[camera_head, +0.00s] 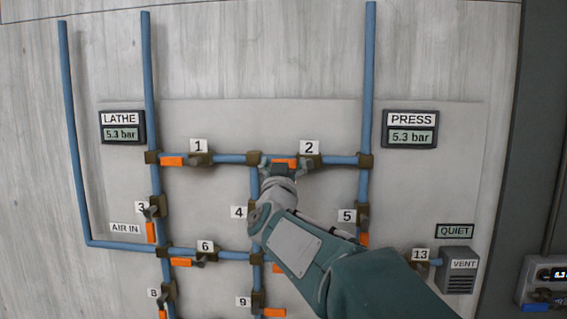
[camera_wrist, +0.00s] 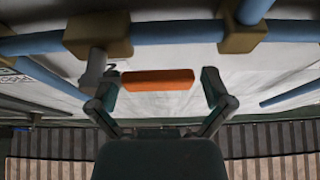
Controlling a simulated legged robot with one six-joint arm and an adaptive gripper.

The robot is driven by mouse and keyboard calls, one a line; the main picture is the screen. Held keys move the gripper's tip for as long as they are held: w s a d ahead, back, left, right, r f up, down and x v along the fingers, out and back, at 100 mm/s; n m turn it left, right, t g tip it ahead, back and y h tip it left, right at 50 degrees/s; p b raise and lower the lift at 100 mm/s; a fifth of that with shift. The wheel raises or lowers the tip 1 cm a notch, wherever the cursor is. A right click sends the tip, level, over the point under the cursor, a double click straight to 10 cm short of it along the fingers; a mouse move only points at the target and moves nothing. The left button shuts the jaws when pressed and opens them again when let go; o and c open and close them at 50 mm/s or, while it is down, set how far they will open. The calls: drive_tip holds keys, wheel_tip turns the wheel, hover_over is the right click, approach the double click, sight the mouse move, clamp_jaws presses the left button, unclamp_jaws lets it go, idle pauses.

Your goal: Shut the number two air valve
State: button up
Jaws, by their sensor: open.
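The number two valve (camera_head: 309,160) is a brown body on the upper horizontal blue pipe, under a "2" label (camera_head: 309,147). Its orange handle (camera_head: 284,163) points left from the body, along the pipe, and is partly covered by my gripper (camera_head: 279,168). In the wrist view, the orange handle (camera_wrist: 157,79) lies level, parallel to the pipe. The valve body (camera_wrist: 98,35) and grey stem (camera_wrist: 95,68) show at its left. My gripper (camera_wrist: 158,88) is open, with one finger beyond each end of the handle. Contact is not clear.
Valve 1 (camera_head: 199,159) is on the same pipe to the left. Valve 5 (camera_head: 361,215) is below right. My arm covers much of the lower middle. The LATHE gauge (camera_head: 122,127) and PRESS gauge (camera_head: 410,129) both read 5.3 bar. A vent box (camera_head: 458,269) is at lower right.

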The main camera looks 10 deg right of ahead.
drive_tip(key=c, duration=1.1)
drive_tip(key=shift+c, duration=0.2)
